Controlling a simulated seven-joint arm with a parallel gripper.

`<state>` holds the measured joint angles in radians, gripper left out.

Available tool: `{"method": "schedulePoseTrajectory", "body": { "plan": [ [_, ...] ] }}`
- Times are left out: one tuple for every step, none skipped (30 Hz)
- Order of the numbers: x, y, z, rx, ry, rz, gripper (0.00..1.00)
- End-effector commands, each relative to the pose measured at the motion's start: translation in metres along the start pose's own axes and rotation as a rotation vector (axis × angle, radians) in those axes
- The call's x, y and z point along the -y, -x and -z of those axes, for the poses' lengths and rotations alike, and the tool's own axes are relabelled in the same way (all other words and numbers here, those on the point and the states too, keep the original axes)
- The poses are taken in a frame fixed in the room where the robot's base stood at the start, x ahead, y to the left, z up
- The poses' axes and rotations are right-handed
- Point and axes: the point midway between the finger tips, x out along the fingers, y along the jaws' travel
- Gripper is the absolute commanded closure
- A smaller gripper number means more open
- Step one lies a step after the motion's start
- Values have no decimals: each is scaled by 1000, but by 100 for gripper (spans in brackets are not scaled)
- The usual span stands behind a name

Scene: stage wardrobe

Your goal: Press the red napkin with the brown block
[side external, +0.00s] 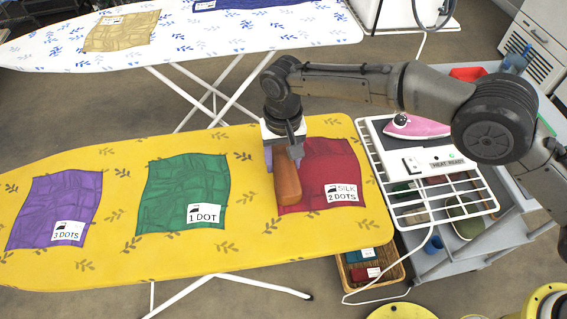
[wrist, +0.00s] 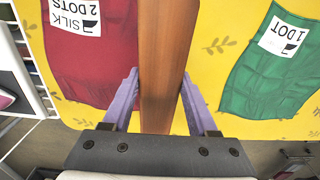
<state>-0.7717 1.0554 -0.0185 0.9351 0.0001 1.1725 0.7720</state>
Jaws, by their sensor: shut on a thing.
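The red napkin (side external: 330,165) lies on the yellow ironing board, with a label (side external: 341,193) reading "SILK 2 DOTS". My gripper (side external: 284,158) has lilac fingers shut on the brown block (side external: 287,184) at the napkin's left edge in the side view. In the wrist view the block (wrist: 163,60) stands between both fingertips (wrist: 160,85), with the red napkin (wrist: 88,55) along its left side and bare yellow cloth on its right. The block hides part of the napkin's edge. I cannot tell whether its underside touches the cloth.
A green napkin (side external: 180,190) labelled "1 DOT" and a purple one (side external: 62,205) labelled "3 DOTS" lie left on the yellow board (side external: 115,255). A pink iron (side external: 418,126) sits on a white rack (side external: 440,195) at right. A basket (side external: 385,277) is below the board.

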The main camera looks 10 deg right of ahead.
Motion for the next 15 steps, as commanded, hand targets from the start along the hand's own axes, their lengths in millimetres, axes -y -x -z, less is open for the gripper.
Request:
{"method": "schedulePoseTrajectory", "body": {
  "plan": [
    [0,2,1,-2,0,2,100],
    [0,2,1,-3,0,2,100],
    [1,2,1,-3,0,3,100],
    [1,2,1,-3,0,3,100],
    [1,2,1,-3,0,3,100],
    [0,3,1,-4,0,3,100],
    [-1,5,1,-5,-1,4,100],
    [-3,8,2,-5,-1,5,100],
    [-8,13,2,-6,-2,5,100],
    [-12,19,3,-7,-3,6,100],
    [-17,24,3,-7,-4,6,100],
    [-24,33,4,-8,-4,6,100],
    [-29,38,3,-8,-3,5,100],
    [-33,43,3,-8,-3,5,100],
    [-39,49,2,-8,-4,5,100]
  ]
}}
